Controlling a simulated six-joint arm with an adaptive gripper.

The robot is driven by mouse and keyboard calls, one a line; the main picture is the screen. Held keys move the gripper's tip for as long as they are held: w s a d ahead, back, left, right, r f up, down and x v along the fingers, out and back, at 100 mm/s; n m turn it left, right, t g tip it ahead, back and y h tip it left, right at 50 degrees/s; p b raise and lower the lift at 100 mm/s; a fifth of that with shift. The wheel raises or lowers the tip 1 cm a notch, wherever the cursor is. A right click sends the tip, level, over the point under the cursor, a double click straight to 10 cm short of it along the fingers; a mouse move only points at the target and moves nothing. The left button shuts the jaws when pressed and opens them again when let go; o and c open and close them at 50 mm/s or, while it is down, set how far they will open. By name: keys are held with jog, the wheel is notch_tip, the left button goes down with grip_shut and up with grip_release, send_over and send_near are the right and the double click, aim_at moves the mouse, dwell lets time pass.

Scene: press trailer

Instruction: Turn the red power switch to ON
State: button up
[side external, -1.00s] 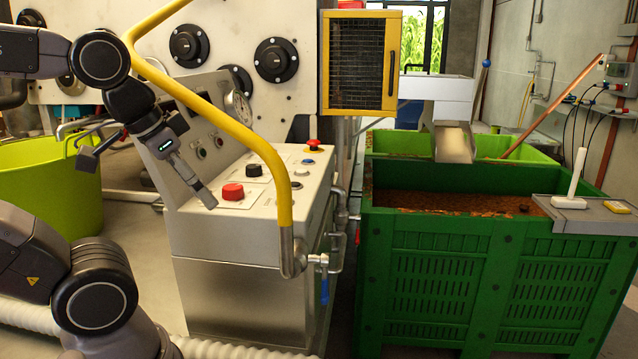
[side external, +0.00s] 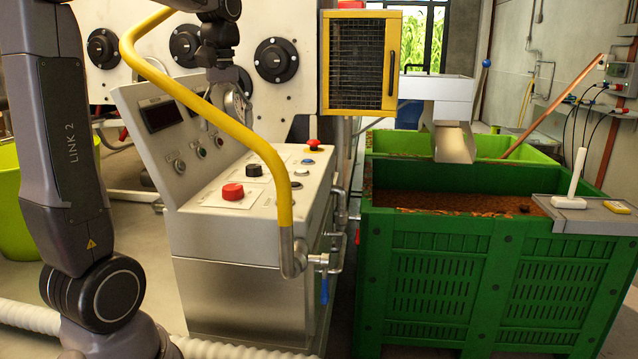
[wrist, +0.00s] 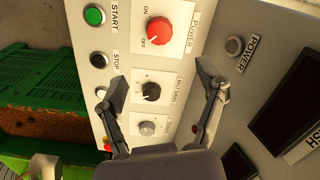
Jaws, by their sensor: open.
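The red power switch (wrist: 158,32) is a round red knob on the light panel at the top of the wrist view. ON and OFF are printed to its left. Which mark it points to is too small to tell. In the side view the red knob (side external: 233,191) sits on the console's top face. My gripper (wrist: 161,75) is open and empty, its fingers spread apart on either side of the black belt speed knob (wrist: 151,91). The red knob lies beyond the fingertips, apparently untouched. In the side view my wrist hangs above the console's back; the fingers are hard to make out.
A green START button (wrist: 94,15) and black STOP button (wrist: 99,60) are left of the knob. A POWER lamp (wrist: 235,46) is on the upright panel. A bent yellow rail (side external: 215,115) crosses before the console. A green crate (side external: 480,280) stands to the right.

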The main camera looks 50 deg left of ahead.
aim_at(232, 186)
notch_tip(232, 186, down, 12)
jog(key=shift+f, duration=0.1)
dwell(0.4)
jog(key=c, duration=1.2)
jog(key=shift+o, duration=0.2)
